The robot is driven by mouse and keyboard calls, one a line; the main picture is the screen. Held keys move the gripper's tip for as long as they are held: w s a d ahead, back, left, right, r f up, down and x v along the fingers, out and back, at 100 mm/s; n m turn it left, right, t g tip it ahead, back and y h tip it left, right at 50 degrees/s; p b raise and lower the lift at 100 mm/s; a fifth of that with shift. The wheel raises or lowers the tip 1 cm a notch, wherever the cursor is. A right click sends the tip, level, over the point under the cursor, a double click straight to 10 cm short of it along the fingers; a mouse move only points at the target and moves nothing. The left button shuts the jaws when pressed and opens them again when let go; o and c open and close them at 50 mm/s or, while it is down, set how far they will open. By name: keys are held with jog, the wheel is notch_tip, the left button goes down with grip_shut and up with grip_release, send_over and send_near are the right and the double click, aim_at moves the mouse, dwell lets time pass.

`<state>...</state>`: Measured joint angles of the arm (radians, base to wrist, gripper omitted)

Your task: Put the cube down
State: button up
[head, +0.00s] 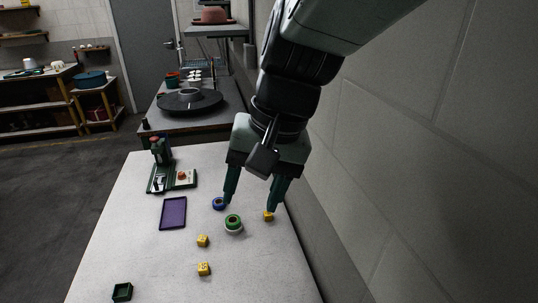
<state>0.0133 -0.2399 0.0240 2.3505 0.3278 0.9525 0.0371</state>
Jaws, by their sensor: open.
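Three small yellow cubes are on the pale table (150,250). One cube (268,216) is at the right finger's tip; I cannot tell whether they touch. A second cube (203,240) and a third cube (204,268) lie nearer the camera, to the left. My gripper (251,204) points down low over the table, its two dark green fingers spread apart with nothing seen between them. Its left fingertip is close to a blue ring.
The blue ring (218,203) and a green ring on a white base (233,229) are near my gripper. A purple tray (173,213), a dark green box (122,292) and a green device (160,182) stand left. A wall (400,190) rises right.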

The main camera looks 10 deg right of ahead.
jog(key=s+d+r+n+t+h, duration=0.2)
jog(key=s+d+r+t+h, duration=0.1)
jog(key=s+d+r+t, duration=0.1)
notch_tip(320, 180, up, 2)
jog(key=s+d, duration=0.1)
jog(key=s, duration=0.1)
jog(key=shift+s+d+n+t, duration=0.15)
jog(key=shift+s+n+t, duration=0.15)
jog(key=shift+n, duration=0.1)
